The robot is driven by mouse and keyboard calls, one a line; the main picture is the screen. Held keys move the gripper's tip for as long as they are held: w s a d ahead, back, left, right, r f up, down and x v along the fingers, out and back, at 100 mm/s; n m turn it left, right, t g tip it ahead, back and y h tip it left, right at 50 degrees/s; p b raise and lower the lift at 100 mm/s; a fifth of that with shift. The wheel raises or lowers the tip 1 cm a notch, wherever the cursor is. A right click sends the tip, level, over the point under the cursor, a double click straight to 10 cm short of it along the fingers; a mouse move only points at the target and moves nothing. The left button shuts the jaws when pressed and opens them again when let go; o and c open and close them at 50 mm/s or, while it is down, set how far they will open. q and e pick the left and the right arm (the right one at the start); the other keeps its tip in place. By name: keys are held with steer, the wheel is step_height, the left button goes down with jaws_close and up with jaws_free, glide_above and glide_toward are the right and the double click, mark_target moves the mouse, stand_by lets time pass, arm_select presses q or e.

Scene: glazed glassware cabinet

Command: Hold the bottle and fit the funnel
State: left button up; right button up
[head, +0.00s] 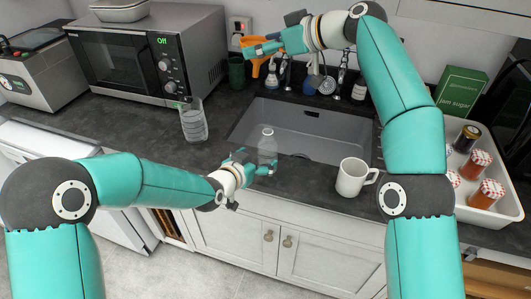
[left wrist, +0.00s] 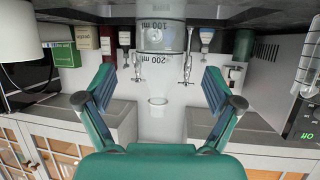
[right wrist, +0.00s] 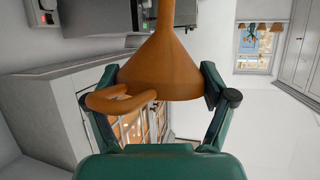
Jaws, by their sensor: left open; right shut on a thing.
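A clear bottle (head: 267,147) stands upright near the counter's front edge, before the sink. In the left wrist view the bottle (left wrist: 160,68) appears upside down, with ml marks. My left gripper (head: 258,162) is open, its fingers either side of the bottle's lower part in the head view. In the left wrist view clear gaps show between the bottle and both fingers (left wrist: 159,82). My right gripper (head: 267,47) is shut on the orange funnel (head: 258,64), up near the back wall. The right wrist view shows the funnel's cone (right wrist: 162,68) between the fingers, its loop handle to the left.
The sink (head: 315,132) lies behind the bottle. A white mug (head: 353,177) stands to the right, a clear glass (head: 193,121) to the left. A white tray of jars (head: 497,205) is at far right. A microwave (head: 147,55) stands at back left.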

mark_target(263, 155)
arm_select(q)
steer(key=x, duration=0.6)
steer(key=shift+w+d+f, duration=0.1)
steer(key=c, duration=1.2)
arm_select(e)
steer(key=shift+w, duration=0.15)
steer(key=shift+d, duration=0.1)
steer(key=shift+f+h, duration=0.1)
steer(key=shift+h, duration=0.2)
